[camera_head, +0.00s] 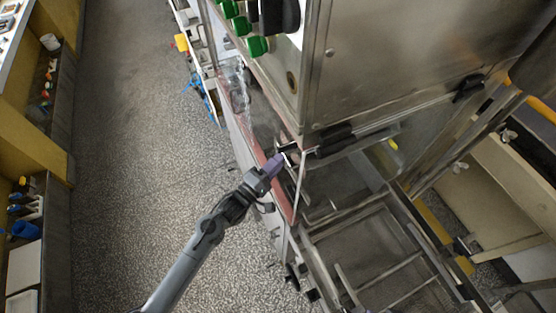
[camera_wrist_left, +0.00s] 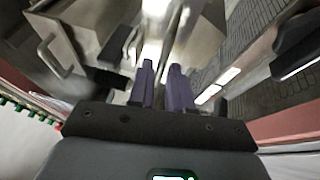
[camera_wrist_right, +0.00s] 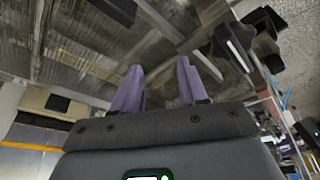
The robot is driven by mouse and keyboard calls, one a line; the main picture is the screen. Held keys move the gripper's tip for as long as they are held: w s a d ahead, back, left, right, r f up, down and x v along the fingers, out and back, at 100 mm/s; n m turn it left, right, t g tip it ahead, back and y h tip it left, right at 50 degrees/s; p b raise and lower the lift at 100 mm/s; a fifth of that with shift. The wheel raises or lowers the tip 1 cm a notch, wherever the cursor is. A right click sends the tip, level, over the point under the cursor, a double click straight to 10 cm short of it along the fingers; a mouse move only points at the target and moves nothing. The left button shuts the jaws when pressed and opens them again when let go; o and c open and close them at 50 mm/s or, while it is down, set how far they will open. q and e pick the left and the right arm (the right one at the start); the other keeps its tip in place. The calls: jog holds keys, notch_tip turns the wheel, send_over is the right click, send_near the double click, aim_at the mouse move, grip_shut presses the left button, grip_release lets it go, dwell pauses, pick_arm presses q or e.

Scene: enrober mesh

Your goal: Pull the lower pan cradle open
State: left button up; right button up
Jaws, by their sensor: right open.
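My left gripper (camera_head: 275,165) is at the lower front edge of the steel machine, its purple fingertips close to a small bright metal part. In the left wrist view the two fingers (camera_wrist_left: 162,88) stand a narrow gap apart; I cannot tell whether anything is between them. My right gripper's fingers (camera_wrist_right: 158,85) are wide apart with nothing visible between them, below steel surfaces. An open metal frame (camera_head: 365,231) lies low at the machine's right side; I cannot tell whether it is the lower pan cradle. No cradle handle is clearly identifiable.
The steel machine housing (camera_head: 400,60) fills the upper right, with green knobs (camera_head: 257,46) at its left. A black handle (camera_head: 468,88) is on its right. Yellow shelving (camera_head: 35,135) stands at far left. The speckled floor (camera_head: 140,130) between them is clear.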

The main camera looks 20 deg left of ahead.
pick_arm(q)
jog(key=shift+w+d, duration=0.15)
jog(key=shift+w, duration=0.2)
grip_shut()
dwell(1.3)
